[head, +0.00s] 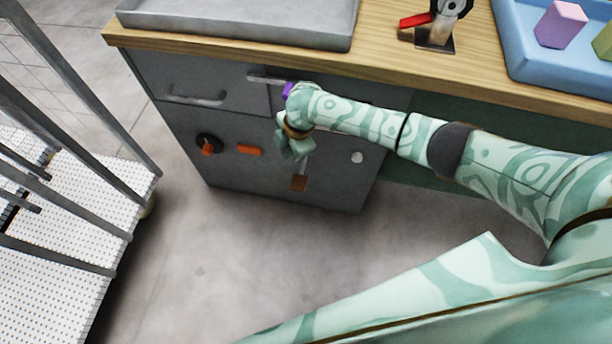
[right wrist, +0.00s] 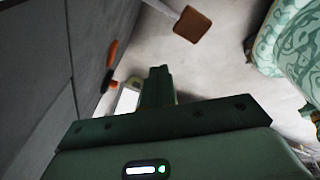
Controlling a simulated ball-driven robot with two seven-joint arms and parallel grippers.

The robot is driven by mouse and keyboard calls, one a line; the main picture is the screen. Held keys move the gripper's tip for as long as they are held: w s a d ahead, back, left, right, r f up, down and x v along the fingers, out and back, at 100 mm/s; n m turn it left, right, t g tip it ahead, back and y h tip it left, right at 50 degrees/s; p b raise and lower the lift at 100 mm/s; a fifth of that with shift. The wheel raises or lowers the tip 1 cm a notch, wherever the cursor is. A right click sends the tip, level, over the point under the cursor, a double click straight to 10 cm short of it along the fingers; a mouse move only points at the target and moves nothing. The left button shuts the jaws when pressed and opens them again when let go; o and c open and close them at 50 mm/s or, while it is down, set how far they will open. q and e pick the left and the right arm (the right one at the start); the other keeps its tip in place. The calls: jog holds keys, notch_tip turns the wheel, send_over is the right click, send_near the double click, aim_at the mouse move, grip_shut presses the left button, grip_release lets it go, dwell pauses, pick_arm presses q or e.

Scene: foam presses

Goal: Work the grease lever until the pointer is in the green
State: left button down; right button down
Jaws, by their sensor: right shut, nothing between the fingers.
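The lever with a brown grip (head: 299,183) sticks out low on the grey cabinet front (head: 340,175). In the right wrist view the brown grip (right wrist: 193,25) sits on a pale rod at the top. My right gripper (head: 291,152) is shut and empty in front of the cabinet, just above the brown grip and apart from it. Its shut fingers (right wrist: 157,82) point toward the upper middle of the right wrist view. A small pale round dial (head: 357,157) sits right of the lever; I cannot make out a pointer or green on it. My left gripper is out of view.
An orange-marked black knob (head: 208,144) and an orange bar (head: 249,150) are left of the gripper. The wooden worktop (head: 390,62) above holds a grey tray (head: 240,22), a red-handled device (head: 436,25) and a blue tray (head: 512,55). Floor between is clear.

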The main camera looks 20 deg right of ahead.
aim_at(300, 181)
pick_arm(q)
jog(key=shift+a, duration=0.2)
pick_arm(e)
jog(key=s+d+n+g, duration=0.1)
jog(key=s+d+n+g+h, duration=0.1)
jog(key=s+n, duration=0.1)
jog(key=shift+s+d+f+n, duration=0.15)
jog(key=shift+d+f+n, duration=0.05)
jog(key=shift+n, duration=0.1)
